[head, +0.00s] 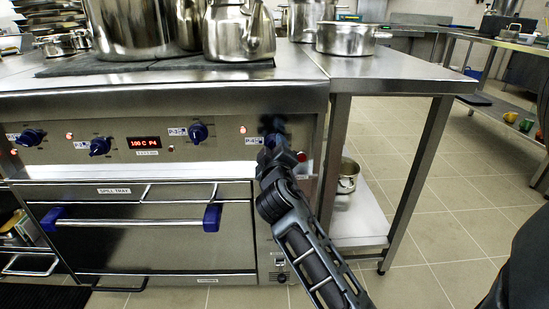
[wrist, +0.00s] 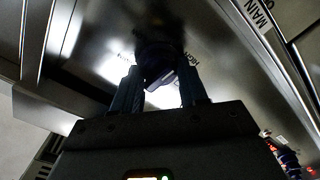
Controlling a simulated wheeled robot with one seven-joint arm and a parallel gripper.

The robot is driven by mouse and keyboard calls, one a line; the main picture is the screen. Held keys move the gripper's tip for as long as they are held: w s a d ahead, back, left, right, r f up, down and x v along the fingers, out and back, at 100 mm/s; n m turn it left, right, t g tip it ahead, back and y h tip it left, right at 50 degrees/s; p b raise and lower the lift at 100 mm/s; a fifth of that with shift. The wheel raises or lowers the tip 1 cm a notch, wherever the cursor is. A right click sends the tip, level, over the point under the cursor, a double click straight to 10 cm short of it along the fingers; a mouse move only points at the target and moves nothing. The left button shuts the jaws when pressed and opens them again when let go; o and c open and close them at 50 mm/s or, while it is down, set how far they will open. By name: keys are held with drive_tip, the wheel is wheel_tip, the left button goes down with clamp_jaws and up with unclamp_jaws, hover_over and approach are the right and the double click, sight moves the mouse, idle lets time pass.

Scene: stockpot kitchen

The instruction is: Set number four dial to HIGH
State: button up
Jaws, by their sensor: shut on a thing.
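The number four dial (head: 279,141) is the rightmost blue knob on the stove's front panel, beside the P-4 label. My gripper (head: 272,127) is at this dial and hides most of it in the head view. In the wrist view, the dark dial (wrist: 155,68) sits between the two fingers of my gripper (wrist: 160,88), which is shut on it. Small lettering shows on the panel on both sides of the dial, partly covered by the fingers and glare. I cannot tell which mark the dial points to.
Other blue dials stand to the left: P-3 (head: 198,132) and two more. A red button (head: 302,157) is close right of my gripper. The oven handle (head: 130,220) is lower left. Pots (head: 240,35) stand on top.

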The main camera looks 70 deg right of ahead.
drive_tip(key=m+b, duration=0.3)
drive_tip(key=m, duration=0.1)
drive_tip(key=shift+f, duration=0.2)
drive_tip(key=shift+r+m+b, duration=0.1)
drive_tip(key=shift+m+b, duration=1)
drive_tip(key=shift+m, duration=0.2)
drive_tip(key=o, duration=1.1)
drive_tip(key=shift+r, duration=0.1)
drive_tip(key=shift+c, duration=0.2)
drive_tip(key=v, duration=0.7)
drive_tip(key=shift+a+p, duration=0.35)
